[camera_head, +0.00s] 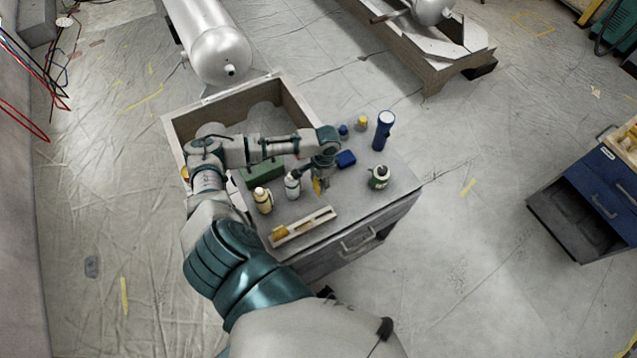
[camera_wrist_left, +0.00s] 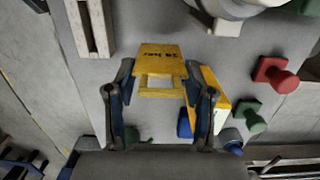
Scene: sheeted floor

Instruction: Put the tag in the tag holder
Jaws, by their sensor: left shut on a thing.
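The yellow tag (camera_wrist_left: 163,60) with dark lettering and a slot is between the fingers of my left gripper (camera_wrist_left: 160,88), which is shut on it. In the head view the left gripper (camera_head: 320,177) is over the cabinet top, with a small part of the tag (camera_head: 317,187) showing below it. The tag holder (camera_head: 312,224) is a pale slotted bar near the cabinet's front edge, with a yellow piece (camera_head: 280,232) at its left end. The holder (camera_wrist_left: 91,28) shows at upper left in the wrist view, apart from the tag. My right gripper is out of view.
A white bottle (camera_head: 292,187) and a cream bottle (camera_head: 263,201) stand left of the gripper. In the wrist view a red knobbed piece (camera_wrist_left: 275,75) and a green one (camera_wrist_left: 248,115) lie right.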

